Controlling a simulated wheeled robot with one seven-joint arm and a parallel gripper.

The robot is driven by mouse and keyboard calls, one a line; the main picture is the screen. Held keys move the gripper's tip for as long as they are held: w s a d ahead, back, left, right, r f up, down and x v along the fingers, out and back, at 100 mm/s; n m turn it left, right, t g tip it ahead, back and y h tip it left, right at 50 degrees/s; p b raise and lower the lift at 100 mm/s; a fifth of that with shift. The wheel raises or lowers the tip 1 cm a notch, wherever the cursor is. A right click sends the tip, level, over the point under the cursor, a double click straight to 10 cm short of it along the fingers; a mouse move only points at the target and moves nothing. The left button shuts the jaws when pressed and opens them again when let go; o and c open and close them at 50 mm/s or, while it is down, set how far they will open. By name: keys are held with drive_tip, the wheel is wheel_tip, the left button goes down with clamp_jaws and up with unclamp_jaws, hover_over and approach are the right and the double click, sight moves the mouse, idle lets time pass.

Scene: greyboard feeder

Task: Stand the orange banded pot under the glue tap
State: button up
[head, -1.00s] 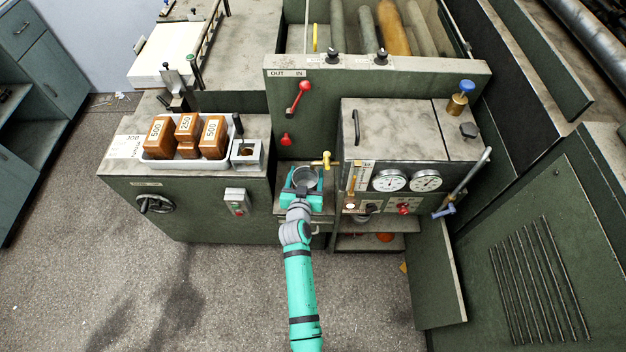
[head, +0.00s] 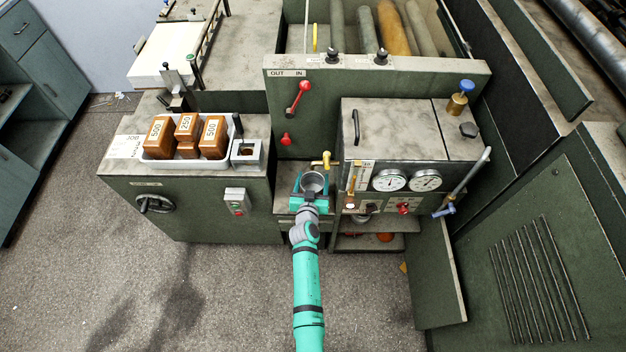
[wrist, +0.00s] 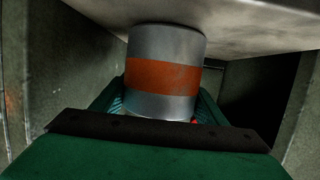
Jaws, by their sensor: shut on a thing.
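The orange banded pot is a grey metal cylinder with one orange band, seen close in the wrist view (wrist: 165,76). In the head view its round open mouth (head: 313,182) faces up. My gripper (head: 312,196) is shut on the pot, with a teal jaw on each side in the wrist view. The brass glue tap (head: 326,160) is just behind the pot's mouth in the head view, slightly to its right. The pot's base is hidden in the head view, so I cannot tell whether it touches the ledge (head: 286,204).
A gauge panel (head: 404,182) stands close on the right of the pot. On the left, a bench holds a white tray (head: 152,163) with several brown numbered containers and a grey square holder (head: 246,160). A lower shelf (head: 375,243) holds an orange thing.

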drive_tip(key=o, duration=1.1)
drive_tip(key=shift+f, duration=0.1)
drive_tip(key=shift+o, duration=0.2)
drive_tip(key=s+r+n+y, duration=0.1)
drive_tip(key=s+r, duration=0.2)
drive_tip(key=s, duration=1.3)
drive_tip(key=s+r, duration=0.4)
drive_tip(key=s, duration=1.2)
drive_tip(key=s+r, duration=1.5)
drive_tip(key=s, duration=0.1)
drive_tip(key=shift+s+d+r+t, duration=0.15)
drive_tip(key=shift+d+r+t, duration=0.1)
drive_tip(key=shift+d+t, duration=0.15)
